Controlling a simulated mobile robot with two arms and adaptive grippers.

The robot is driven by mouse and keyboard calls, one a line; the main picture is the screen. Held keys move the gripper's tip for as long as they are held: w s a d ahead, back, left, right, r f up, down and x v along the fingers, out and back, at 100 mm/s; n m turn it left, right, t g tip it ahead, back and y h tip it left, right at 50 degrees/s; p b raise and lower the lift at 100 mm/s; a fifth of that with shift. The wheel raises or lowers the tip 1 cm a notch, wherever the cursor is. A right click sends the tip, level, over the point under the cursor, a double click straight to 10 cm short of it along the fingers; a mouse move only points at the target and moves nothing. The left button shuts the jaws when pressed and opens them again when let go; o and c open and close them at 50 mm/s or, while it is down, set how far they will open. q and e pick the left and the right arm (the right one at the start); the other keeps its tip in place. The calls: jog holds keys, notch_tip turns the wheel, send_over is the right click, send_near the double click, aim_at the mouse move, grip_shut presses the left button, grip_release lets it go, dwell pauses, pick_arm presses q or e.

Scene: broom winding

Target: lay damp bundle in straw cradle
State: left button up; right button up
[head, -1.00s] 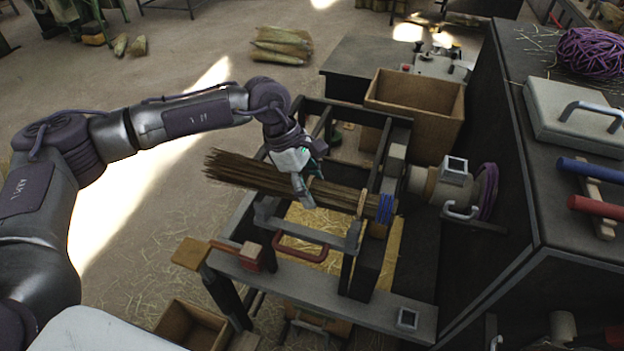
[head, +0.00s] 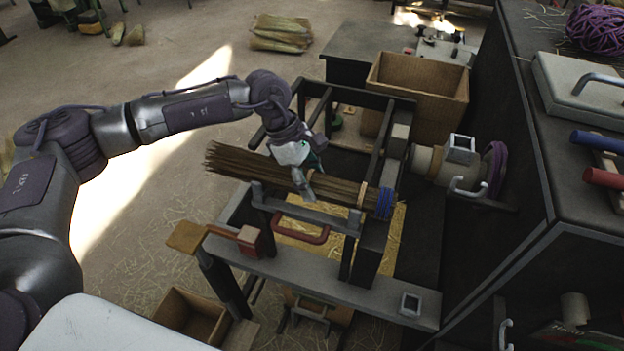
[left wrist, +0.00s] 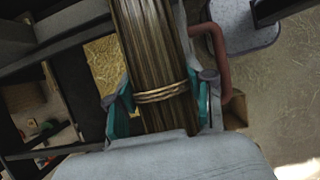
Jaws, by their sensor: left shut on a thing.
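The straw bundle (head: 245,172) is a long brown sheaf with loose ends at the left and blue and tan bands near its right end. My left gripper (head: 305,185) comes down over its middle and is shut on it. In the left wrist view the bundle (left wrist: 150,50) runs between the two teal-padded fingers (left wrist: 160,108), with a tan tie across it. The bundle lies along the cradle frame (head: 300,213), low between its dark posts. I cannot tell whether its underside touches the cradle. My right gripper is out of view.
A red handle (head: 300,233) and a wooden-ended lever (head: 187,237) are on the near side of the frame. A clamp-like machine head (head: 440,165) stands to the right. A cardboard box (head: 415,90) is behind, and a dark cabinet (head: 520,130) borders the right.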

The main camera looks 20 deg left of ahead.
pick_arm(q)
jog(key=o, duration=1.4)
jog(key=shift+c, duration=0.2)
jog(key=v, duration=1.2)
